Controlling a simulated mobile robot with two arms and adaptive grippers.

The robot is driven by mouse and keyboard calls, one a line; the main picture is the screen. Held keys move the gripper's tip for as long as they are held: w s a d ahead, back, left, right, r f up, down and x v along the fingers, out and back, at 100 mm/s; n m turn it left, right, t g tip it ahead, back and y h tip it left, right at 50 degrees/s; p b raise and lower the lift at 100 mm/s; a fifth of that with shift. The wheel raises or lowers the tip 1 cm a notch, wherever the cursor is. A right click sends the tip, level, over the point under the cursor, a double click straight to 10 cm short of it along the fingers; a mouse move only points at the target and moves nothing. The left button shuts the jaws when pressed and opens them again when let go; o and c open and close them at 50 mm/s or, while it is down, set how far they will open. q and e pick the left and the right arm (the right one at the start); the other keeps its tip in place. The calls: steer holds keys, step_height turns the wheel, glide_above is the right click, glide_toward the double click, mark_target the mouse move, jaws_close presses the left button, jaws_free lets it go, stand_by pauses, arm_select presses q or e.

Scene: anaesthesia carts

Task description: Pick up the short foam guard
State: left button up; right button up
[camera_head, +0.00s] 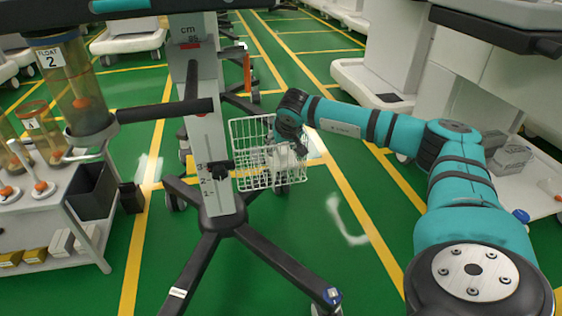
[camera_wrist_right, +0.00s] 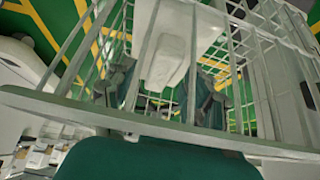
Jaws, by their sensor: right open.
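A white wire basket (camera_head: 250,155) hangs on the grey stand's column (camera_head: 208,150). A pale, blocky thing (camera_head: 281,157) is in the basket; it also shows in the right wrist view (camera_wrist_right: 167,55). I cannot tell whether it is the short foam guard, and I see no other thing that is clearly the guard. My right gripper (camera_head: 297,147) is at the basket's right side, partly hidden by wires and my wrist. In the right wrist view its open fingers (camera_wrist_right: 160,92) show behind the wires, on either side of the pale thing. My left gripper is not in view.
The stand's dark wheeled legs (camera_head: 275,258) spread over the green floor. A grey cart (camera_head: 85,190) with float tubes (camera_head: 70,82) stands at the left. A white cart (camera_head: 392,65) stands behind my right arm.

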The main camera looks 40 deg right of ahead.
steer(key=shift+r, duration=0.1)
steer(key=c, duration=1)
steer(key=shift+r, duration=0.1)
